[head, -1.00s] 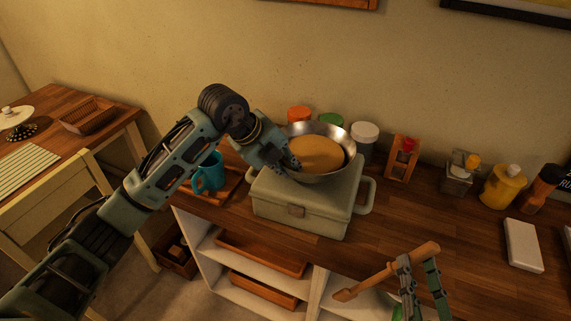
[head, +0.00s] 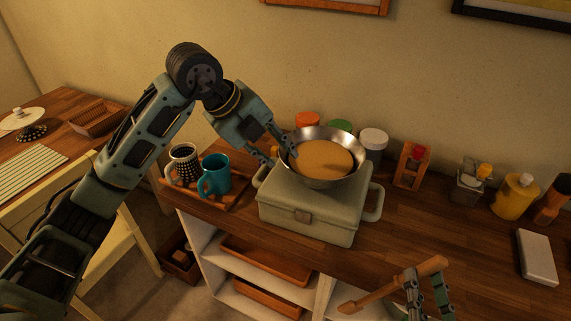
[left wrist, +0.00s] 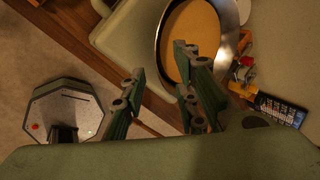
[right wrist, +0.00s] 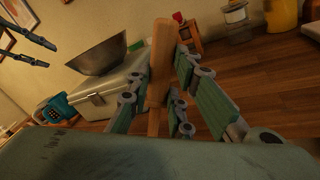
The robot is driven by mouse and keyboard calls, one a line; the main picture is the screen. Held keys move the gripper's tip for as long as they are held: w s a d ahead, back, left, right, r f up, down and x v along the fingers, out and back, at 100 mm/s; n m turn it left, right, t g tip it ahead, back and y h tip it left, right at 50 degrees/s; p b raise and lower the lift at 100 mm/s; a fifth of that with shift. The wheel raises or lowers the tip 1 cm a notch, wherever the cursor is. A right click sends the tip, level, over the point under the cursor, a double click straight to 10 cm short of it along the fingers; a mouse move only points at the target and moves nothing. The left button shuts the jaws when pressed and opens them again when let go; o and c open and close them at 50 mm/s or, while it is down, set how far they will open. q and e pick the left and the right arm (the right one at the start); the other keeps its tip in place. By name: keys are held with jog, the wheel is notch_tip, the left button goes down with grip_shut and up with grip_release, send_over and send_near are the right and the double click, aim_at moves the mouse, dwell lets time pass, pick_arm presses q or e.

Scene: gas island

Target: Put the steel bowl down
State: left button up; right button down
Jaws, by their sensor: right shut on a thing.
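The steel bowl (head: 345,137), tan inside, rests upright on the lid of the pale green box (head: 300,208). It also shows on the box in the right wrist view (right wrist: 100,58) and partly in the left wrist view (left wrist: 228,30). My left gripper (head: 283,157) is at the bowl's left rim, its fingers apart with nothing between them; the left wrist view shows the open fingers (left wrist: 160,66) too. My right gripper (head: 424,281) is shut on a wooden-handled tool (head: 385,290), away from the bowl, over the counter's front edge.
A tray (head: 232,203) with a teal mug (head: 215,178) and a patterned mug (head: 184,163) stands left of the box. Several jars stand behind the bowl. A spice rack (head: 411,166) and bottles line the back right. Counter right of the box is mostly clear.

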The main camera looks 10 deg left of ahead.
pick_arm(q)
jog(key=shift+v, duration=1.4)
